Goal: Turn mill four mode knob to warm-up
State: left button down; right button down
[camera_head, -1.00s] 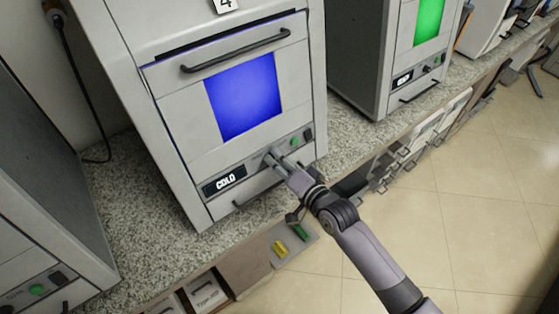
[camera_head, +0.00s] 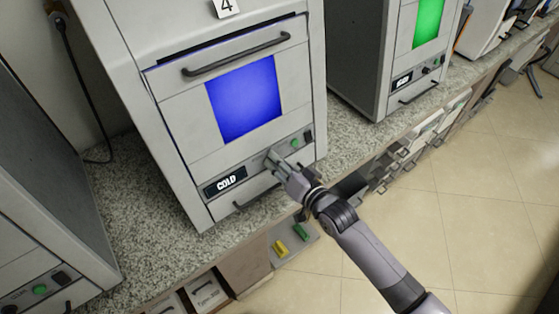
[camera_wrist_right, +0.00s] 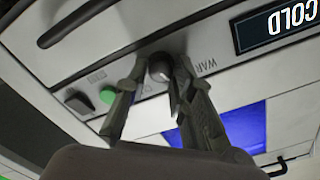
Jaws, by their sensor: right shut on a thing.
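Mill four (camera_head: 172,130) is a grey machine with a "4" label on top and a blue-lit window. Its display (camera_head: 226,183) reads COLD, and it also shows in the right wrist view (camera_wrist_right: 277,28). The mode knob (camera_wrist_right: 160,67) is a small dark round knob on the front panel, with partly hidden lettering starting "WAR" beside it. My right gripper (camera_head: 273,157) is at the panel, right of the display. In the right wrist view its fingers (camera_wrist_right: 150,78) are closed around the knob, one on each side. My left gripper is not in view.
A green button (camera_head: 295,143) and a dark switch (camera_head: 308,137) sit right of the knob. A handle (camera_head: 258,192) is below the panel. Another machine with a green window (camera_head: 428,22) stands to the right. An open drawer (camera_head: 310,238) is under the counter.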

jog(key=shift+n+p, duration=0.65)
jog(key=shift+n, duration=3.25)
jog(key=c, duration=1.4)
grip_release()
jog(key=v, duration=1.2)
